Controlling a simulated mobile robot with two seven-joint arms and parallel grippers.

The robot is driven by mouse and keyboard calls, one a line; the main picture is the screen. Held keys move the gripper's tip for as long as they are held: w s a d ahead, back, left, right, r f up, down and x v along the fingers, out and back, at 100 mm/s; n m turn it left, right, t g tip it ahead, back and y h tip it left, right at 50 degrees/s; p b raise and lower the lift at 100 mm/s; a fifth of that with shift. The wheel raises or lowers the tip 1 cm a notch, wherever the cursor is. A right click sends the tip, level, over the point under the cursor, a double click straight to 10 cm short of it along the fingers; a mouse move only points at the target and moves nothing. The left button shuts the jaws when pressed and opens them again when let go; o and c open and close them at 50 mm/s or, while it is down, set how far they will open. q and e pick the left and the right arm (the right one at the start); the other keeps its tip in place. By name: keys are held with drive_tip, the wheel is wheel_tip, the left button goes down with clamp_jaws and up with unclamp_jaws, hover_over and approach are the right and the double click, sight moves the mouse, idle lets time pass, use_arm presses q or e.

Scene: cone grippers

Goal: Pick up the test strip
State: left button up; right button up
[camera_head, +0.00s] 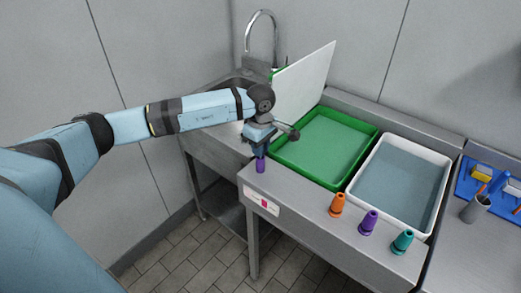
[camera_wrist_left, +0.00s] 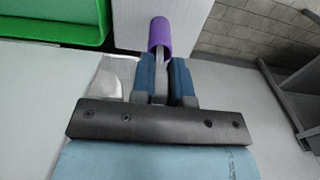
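My left gripper (camera_head: 260,143) is over the counter's left front corner, pointing down. A purple cylindrical piece (camera_head: 261,165) shows at its fingertips. In the left wrist view the blue fingers (camera_wrist_left: 166,82) stand close together on both sides of a narrow grey stem (camera_wrist_left: 160,85), with the purple piece (camera_wrist_left: 160,36) at its far end. The gripper looks shut on this purple-ended piece. A small whitish patch (camera_wrist_left: 118,72) lies beside the fingers. I cannot make out a separate test strip for certain. My right gripper is not in view.
An orange cone (camera_head: 337,205), a purple cone (camera_head: 369,222) and a teal cone (camera_head: 402,242) stand along the counter's front. Behind are a green tray (camera_head: 278,158) and a white water-filled tub (camera_head: 440,190). A white board (camera_head: 303,80) stands upright behind my gripper, near the sink tap (camera_head: 261,14).

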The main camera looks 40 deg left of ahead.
use_arm(q)
clamp_jaws()
drive_tip(key=shift+r, duration=0.1)
wheel_tip(320, 180, up, 20)
drive_tip(key=b, duration=0.1)
idle(0.4)
idle(0.5)
